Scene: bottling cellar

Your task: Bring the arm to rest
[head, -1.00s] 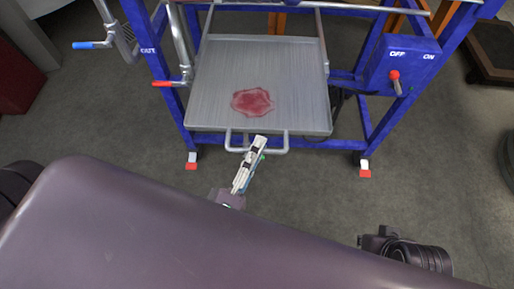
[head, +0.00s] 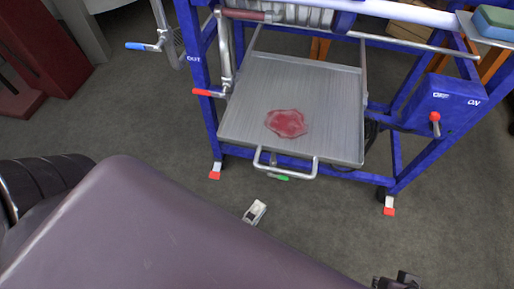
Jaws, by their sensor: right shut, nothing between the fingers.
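My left gripper (head: 255,212) shows only as a small pale tip past the edge of my own body. It points towards the blue stand and is apart from the steel tray's handle. How its fingers stand cannot be made out. My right gripper (head: 396,283) is a dark shape at the bottom edge, partly cut off. It is shut with nothing in it, over the floor. The rest of both arms is mostly hidden by my body or out of frame.
A blue-framed machine (head: 398,168) stands ahead on red-tipped feet. Its steel tray (head: 325,85) bears a red stain and has a front handle (head: 300,172). A red-knobbed switch (head: 435,122) and red-gripped (head: 204,92) and blue-gripped (head: 136,45) levers stick out. Grey floor (head: 150,130) is clear at left.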

